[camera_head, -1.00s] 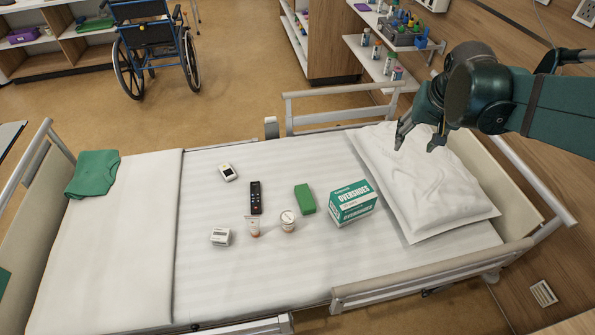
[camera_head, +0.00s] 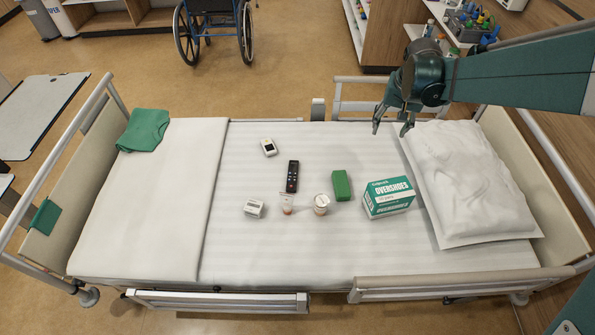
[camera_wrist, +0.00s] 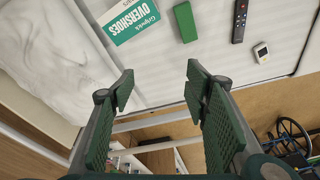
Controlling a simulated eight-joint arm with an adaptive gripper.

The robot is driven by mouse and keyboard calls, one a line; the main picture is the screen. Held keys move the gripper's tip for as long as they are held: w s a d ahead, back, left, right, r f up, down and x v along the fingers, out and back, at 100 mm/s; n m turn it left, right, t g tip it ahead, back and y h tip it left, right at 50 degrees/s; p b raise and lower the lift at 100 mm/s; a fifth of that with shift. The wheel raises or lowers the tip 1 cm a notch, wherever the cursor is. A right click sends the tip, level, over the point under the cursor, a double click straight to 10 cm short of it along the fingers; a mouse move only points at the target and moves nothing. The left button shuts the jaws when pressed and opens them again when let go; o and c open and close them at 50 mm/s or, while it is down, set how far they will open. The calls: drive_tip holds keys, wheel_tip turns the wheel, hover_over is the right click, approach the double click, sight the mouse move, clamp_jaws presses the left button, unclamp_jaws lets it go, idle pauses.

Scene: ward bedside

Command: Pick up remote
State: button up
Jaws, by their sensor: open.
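The black remote (camera_head: 292,177) lies flat on the white bed sheet near the middle of the bed. In the wrist view the remote (camera_wrist: 240,20) shows at the top right, partly cut by the frame edge. My gripper (camera_head: 393,127) is open and empty above the far side of the bed, to the right of the remote and well apart from it. In the wrist view its two padded fingers (camera_wrist: 158,88) are spread, with nothing between them.
Near the remote are a white device (camera_head: 269,147), a green block (camera_head: 341,186), a small white box (camera_head: 254,208), a tube (camera_head: 287,205) and a jar (camera_head: 321,204). An overshoes box (camera_head: 390,197) and pillow (camera_head: 470,180) are right. Bed rails (camera_head: 430,288) edge the bed.

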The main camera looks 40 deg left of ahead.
drive_tip(key=s+a+f, duration=0.2)
drive_tip(key=a+f, duration=0.6)
drive_tip(key=a, duration=0.2)
drive_tip(key=n+g+h, duration=0.1)
drive_tip(key=n+g, duration=0.1)
drive_tip(key=n, duration=0.1)
hover_over(292, 175)
drive_tip(key=shift+f, duration=12.25)
drive_tip(key=shift+f, duration=1.3)
